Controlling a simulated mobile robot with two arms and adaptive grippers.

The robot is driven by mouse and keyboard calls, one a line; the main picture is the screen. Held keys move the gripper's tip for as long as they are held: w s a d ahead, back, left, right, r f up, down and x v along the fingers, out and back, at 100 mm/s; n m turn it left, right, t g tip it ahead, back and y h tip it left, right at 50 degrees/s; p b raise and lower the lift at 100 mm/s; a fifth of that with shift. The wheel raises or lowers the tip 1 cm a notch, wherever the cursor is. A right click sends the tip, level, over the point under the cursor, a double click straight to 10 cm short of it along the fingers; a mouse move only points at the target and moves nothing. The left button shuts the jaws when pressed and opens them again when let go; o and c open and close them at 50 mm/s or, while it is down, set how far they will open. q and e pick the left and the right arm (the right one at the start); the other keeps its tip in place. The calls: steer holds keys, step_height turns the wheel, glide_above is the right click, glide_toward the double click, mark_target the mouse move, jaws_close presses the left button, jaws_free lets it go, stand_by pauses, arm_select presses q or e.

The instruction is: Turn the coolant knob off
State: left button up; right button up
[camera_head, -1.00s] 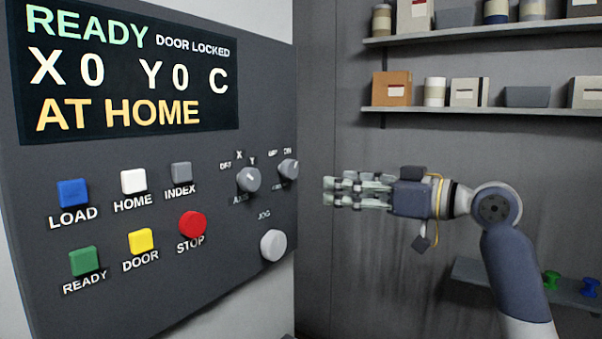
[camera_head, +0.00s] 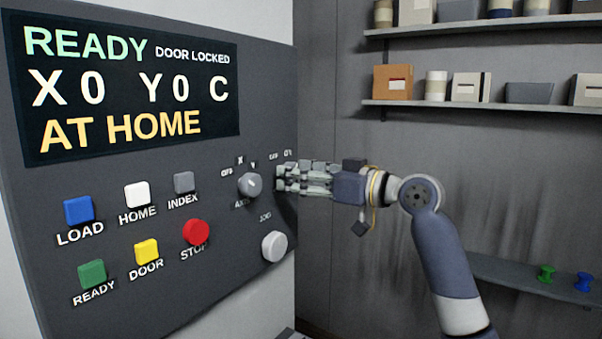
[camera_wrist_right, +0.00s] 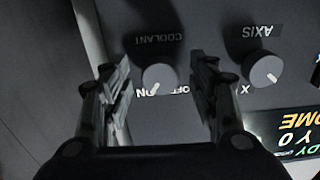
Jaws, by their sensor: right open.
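The coolant knob (camera_wrist_right: 158,77) is a round pale-topped dial, upside down in the right wrist view. My right gripper (camera_wrist_right: 160,66) is open, with one finger on each side of the knob and a gap visible to both. In the head view my right gripper (camera_head: 281,178) is at the panel's right edge and hides the coolant knob. I cannot tell how far the fingertips are from the panel face. My left gripper is not in view.
The axis knob (camera_head: 250,185) is close left of my fingers; it also shows in the wrist view (camera_wrist_right: 265,70). The white jog knob (camera_head: 274,246) is below. A red stop button (camera_head: 196,231) sits lower left. Shelves (camera_head: 480,104) line the back wall.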

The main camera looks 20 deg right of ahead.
steer(key=shift+c, duration=0.3)
steer(key=c, duration=1)
steer(key=shift+w+d+r+n+b, duration=0.1)
steer(key=shift+n+b, duration=0.7)
steer(key=shift+n, duration=2.65)
steer(key=shift+d+n+b, duration=0.1)
steer(key=shift+n+b, duration=0.7)
steer(key=shift+n, duration=2.65)
